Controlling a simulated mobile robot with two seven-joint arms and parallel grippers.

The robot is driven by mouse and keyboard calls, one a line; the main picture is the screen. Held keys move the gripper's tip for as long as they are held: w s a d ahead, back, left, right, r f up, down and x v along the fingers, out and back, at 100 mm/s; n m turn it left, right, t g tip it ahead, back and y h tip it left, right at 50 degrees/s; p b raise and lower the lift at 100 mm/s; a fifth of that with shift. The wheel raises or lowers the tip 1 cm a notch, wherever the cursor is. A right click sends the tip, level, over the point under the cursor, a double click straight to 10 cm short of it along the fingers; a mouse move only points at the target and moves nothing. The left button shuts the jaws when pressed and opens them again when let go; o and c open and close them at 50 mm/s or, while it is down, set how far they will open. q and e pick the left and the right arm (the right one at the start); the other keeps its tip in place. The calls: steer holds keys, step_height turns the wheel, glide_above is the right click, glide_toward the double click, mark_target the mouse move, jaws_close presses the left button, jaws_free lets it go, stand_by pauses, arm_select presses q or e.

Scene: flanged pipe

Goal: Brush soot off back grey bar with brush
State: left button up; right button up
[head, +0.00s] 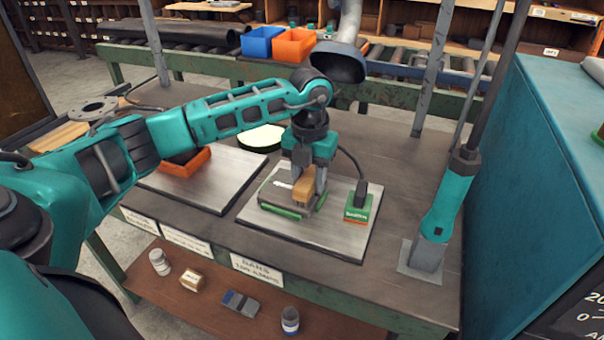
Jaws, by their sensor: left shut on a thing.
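My left gripper (308,188) reaches in from the left and points down over the right-hand metal plate (330,236) on the bench. It is shut on a tan wooden block, which looks like the brush (303,191). The brush is low over a green-edged piece (279,210) on the plate; I cannot tell whether its bristles touch anything. The grey bars are small and partly hidden by the gripper, so I cannot make out the back one or its soot clearly. My right gripper is not in view.
An orange tray (187,163) sits on the left plate. A teal post (446,208) rises at the bench's right. A grey duct hood (339,62) hangs behind. Small items lie on the lower shelf (205,308).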

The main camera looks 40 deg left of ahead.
arm_select(q)
steer(key=shift+w+d, duration=0.15)
steer(key=shift+d, duration=0.4)
steer(key=shift+s+a, duration=0.25)
steer(key=shift+a, duration=0.8)
steer(key=shift+s+a, duration=0.25)
steer(key=shift+a, duration=0.75)
steer(key=shift+s+a+r, duration=0.1)
steer(key=shift+s+a, duration=0.1)
steer(key=shift+a, duration=0.6)
steer(key=shift+s+a, duration=0.2)
steer(key=shift+a, duration=0.55)
steer(key=shift+s+a, duration=0.25)
steer(key=shift+a, duration=0.8)
steer(key=shift+w+d+p, duration=0.2)
steer(key=shift+w+d, duration=0.05)
steer(key=shift+d, duration=0.85)
steer(key=shift+w+d+p, duration=0.15)
steer(key=shift+w+d, duration=0.15)
steer(key=shift+d, duration=0.75)
steer(key=shift+w+d+p, duration=0.2)
steer(key=shift+w+d, duration=0.05)
steer(key=shift+d, duration=0.85)
steer(key=shift+w+d, duration=0.2)
steer(key=shift+d, duration=0.55)
steer(key=shift+w+d, duration=0.15)
steer(key=shift+d, duration=0.55)
